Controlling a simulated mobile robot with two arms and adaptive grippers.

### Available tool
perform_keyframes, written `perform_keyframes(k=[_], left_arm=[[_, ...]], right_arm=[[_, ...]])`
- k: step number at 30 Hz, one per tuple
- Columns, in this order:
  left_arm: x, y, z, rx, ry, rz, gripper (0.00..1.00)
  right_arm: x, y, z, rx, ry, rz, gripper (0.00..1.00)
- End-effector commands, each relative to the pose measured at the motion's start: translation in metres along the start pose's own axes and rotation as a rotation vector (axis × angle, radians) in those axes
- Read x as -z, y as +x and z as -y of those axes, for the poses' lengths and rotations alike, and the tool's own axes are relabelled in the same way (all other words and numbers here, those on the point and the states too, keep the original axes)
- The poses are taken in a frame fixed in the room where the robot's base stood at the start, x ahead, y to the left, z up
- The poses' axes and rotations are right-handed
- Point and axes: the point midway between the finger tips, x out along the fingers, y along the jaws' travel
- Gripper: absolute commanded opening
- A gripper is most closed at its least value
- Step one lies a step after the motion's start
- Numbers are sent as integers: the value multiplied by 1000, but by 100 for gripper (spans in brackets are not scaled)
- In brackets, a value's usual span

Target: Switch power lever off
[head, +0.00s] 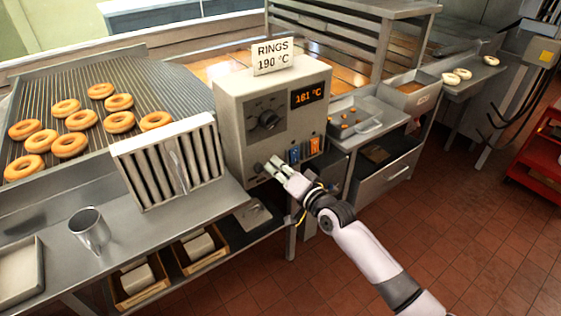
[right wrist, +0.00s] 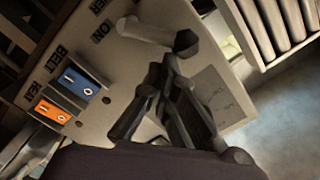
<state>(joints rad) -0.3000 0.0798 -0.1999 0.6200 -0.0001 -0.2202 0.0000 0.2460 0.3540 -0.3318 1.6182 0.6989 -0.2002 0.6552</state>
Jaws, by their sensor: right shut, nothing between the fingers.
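The power lever (right wrist: 160,35) shows in the right wrist view as a pale bar with a dark end. It projects from the panel of the grey control box (head: 232,110), near an "ON" label (right wrist: 100,31). In the head view my right gripper (head: 274,165) is at the lower front of the box and partly hides the lever area. In the right wrist view its dark fingers (right wrist: 168,68) are shut and empty, with the tips close to the lever. I cannot tell whether they touch it. My left gripper is not in view.
A blue rocker switch (head: 293,156) and an orange one (head: 314,146) sit just right of the gripper. A slatted rack (head: 170,160) stands left of the box. Open floor lies at right.

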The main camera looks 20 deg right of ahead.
Motion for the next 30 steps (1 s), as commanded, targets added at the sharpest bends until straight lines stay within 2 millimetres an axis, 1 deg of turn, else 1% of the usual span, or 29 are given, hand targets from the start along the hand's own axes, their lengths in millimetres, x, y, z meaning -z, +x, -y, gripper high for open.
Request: perform_keyframes(k=[1, 6, 12, 30], left_arm=[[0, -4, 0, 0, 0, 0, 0], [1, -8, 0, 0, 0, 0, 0], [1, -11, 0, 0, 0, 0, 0], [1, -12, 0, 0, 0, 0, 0]], right_arm=[[-2, 0, 3, -2, -31, 3, 0], [-6, 0, 4, -7, -119, 2, 0], [-9, 0, 5, -10, -178, 2, 0], [-10, 0, 6, -12, -200, 3, 0]])
